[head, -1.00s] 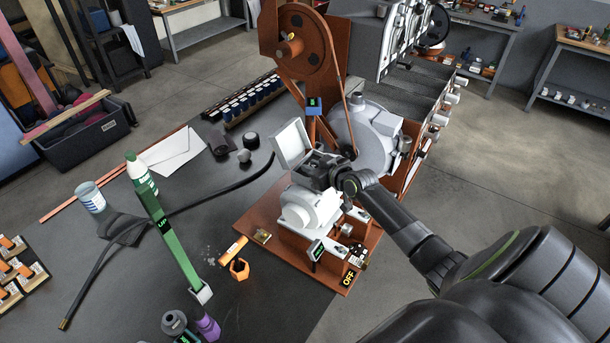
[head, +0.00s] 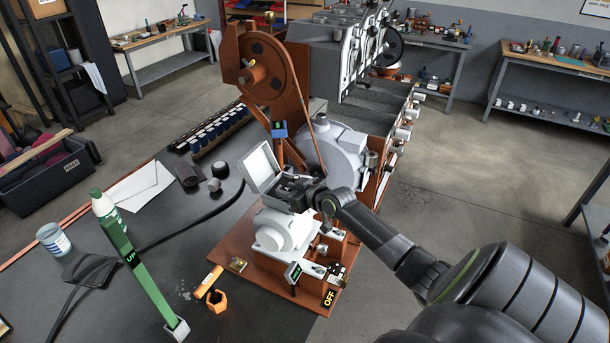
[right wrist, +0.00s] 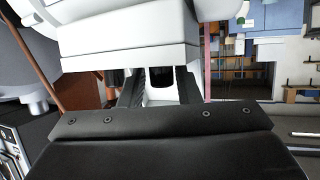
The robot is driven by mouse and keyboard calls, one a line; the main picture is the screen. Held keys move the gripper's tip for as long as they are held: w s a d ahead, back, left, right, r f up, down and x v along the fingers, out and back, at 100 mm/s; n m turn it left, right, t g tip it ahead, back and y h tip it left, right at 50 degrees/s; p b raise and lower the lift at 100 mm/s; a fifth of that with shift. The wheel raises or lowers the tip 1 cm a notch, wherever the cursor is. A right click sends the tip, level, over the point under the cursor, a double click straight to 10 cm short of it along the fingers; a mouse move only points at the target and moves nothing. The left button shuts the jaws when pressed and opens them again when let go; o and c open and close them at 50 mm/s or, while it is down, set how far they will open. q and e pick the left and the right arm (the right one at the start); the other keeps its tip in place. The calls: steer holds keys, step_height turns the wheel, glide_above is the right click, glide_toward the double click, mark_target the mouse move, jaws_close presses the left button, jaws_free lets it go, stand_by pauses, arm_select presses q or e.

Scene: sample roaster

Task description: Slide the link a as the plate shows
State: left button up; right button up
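My right gripper (head: 290,190) is above the small white machine (head: 280,232), just beside a tilted white square panel (head: 262,166). In the right wrist view its two dark fingers (right wrist: 160,88) are apart, with a white part and a dark round piece (right wrist: 161,77) showing between them. I cannot tell whether they touch. A black "OFF" plate (head: 330,297) is at the front corner of the brown base. A dark plate with green marking (head: 293,272) stands near it. I cannot make out which part is link a. My left gripper is out of view.
An orange-handled piece (head: 209,280) lies beside the brown base (head: 225,254). A large brown wheel frame (head: 262,75) and grey roaster drum (head: 338,150) rise behind.

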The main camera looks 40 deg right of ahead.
steer(key=v, duration=1.7)
steer(key=shift+p, duration=0.35)
steer(key=shift+s, duration=0.15)
steer(key=s+d+f+m+g+h+b, duration=0.15)
steer(key=d+f, duration=0.25)
steer(key=f, duration=0.6)
steer(key=s+d+f+m+g+h+b, duration=0.1)
steer(key=s+d+f+h+b, duration=0.3)
steer(key=f, duration=0.7)
steer(key=s+f+g+y, duration=0.1)
steer(key=s+f, duration=0.2)
steer(key=f, duration=0.5)
steer(key=s+f+g, duration=0.2)
steer(key=s+f, duration=0.2)
steer(key=f, duration=0.3)
steer(key=s+a+f+g+b, duration=0.2)
steer(key=s+a+f, duration=0.3)
steer(key=s+f, duration=0.3)
steer(key=s+a+f+g+b, duration=0.2)
steer(key=s+a+f, duration=0.3)
steer(key=f, duration=0.6)
steer(key=s+a+f+g+y, duration=0.1)
steer(key=s+a+f, duration=0.3)
steer(key=s+a, duration=0.2)
steer(key=s+a+f+n+g+y+b, duration=0.1)
steer(key=s+a+f, duration=0.2)
steer(key=s+a, duration=0.3)
steer(key=shift+f+g+b, duration=0.3)
steer(key=shift+f+g, duration=0.05)
steer(key=shift+f, duration=0.05)
